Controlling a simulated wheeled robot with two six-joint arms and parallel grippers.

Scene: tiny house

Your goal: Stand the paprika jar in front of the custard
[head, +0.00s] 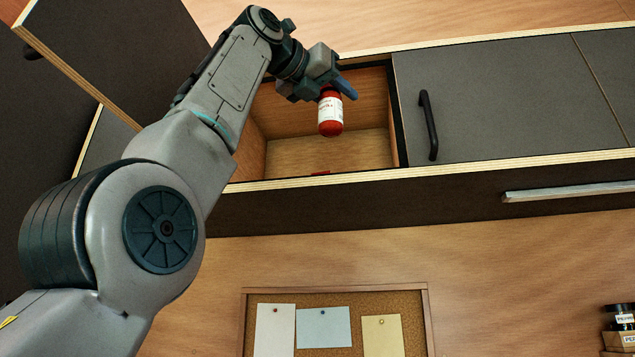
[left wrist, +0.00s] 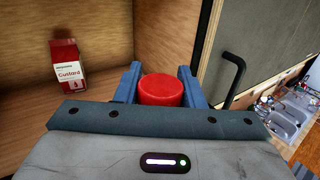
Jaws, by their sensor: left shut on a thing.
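The paprika jar (head: 330,112), red with a white label, is in my left gripper (head: 335,88) in the head view. It hangs upright in front of the open cabinet. In the left wrist view its round red lid (left wrist: 161,90) shows between the two blue fingers, which are shut on it. The custard (left wrist: 68,66), a red and white carton, stands on the cabinet floor at the left of the wrist view, apart from the jar. In the head view only a small red bit (head: 320,173) shows above the cabinet's lower edge. My right gripper is not in view.
The open cabinet (head: 330,152) has wooden walls and free floor. A closed cabinet door with a black handle (head: 428,125) is to the right. A cork board (head: 375,345) hangs below.

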